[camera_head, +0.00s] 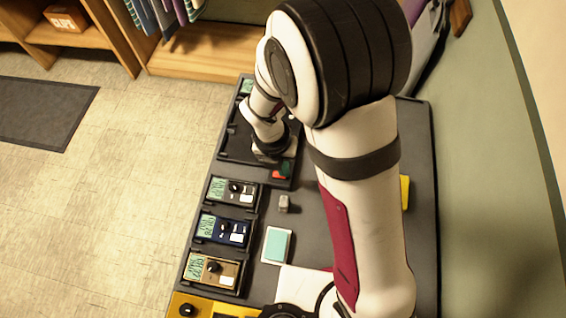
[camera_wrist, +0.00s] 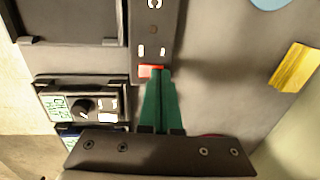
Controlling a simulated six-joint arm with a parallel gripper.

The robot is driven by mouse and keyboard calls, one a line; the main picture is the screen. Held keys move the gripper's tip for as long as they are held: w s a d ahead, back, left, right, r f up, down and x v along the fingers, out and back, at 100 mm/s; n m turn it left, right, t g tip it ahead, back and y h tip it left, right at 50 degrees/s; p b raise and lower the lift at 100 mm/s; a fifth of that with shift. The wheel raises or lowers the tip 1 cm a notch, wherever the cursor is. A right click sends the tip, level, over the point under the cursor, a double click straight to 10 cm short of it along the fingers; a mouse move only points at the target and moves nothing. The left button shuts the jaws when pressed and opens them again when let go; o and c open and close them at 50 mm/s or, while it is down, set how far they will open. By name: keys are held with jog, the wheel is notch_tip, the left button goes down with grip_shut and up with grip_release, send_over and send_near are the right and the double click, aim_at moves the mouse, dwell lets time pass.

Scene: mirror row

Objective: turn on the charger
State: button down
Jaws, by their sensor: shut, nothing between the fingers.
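A dark panel (camera_wrist: 157,15) in the wrist view carries a white letter-like mark, a small brown dot, two pale marks and a red switch (camera_wrist: 147,71). It may be the charger; its label is only partly in view. My gripper (camera_wrist: 158,74) has green fingers, shut together and empty. The tips overlap the right part of the red switch; I cannot tell whether they touch it or whether the switch is on. In the head view the red switch (camera_head: 279,175) shows beside my gripper (camera_head: 285,167), with my arm covering much of the area.
A small beige block (camera_head: 284,204) and a teal-topped pad (camera_head: 276,245) lie nearby. A yellow object (camera_wrist: 294,67) lies right of the panel, with bare bench between.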

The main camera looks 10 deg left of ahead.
jog(key=shift+d+f, duration=0.1)
jog(key=shift+f, duration=0.1)
jog(key=shift+a+r, duration=0.15)
jog(key=shift+a, duration=0.65)
notch_tip(320, 180, up, 14)
jog(key=a, duration=0.2)
jog(key=shift+d, duration=0.1)
dwell(0.4)
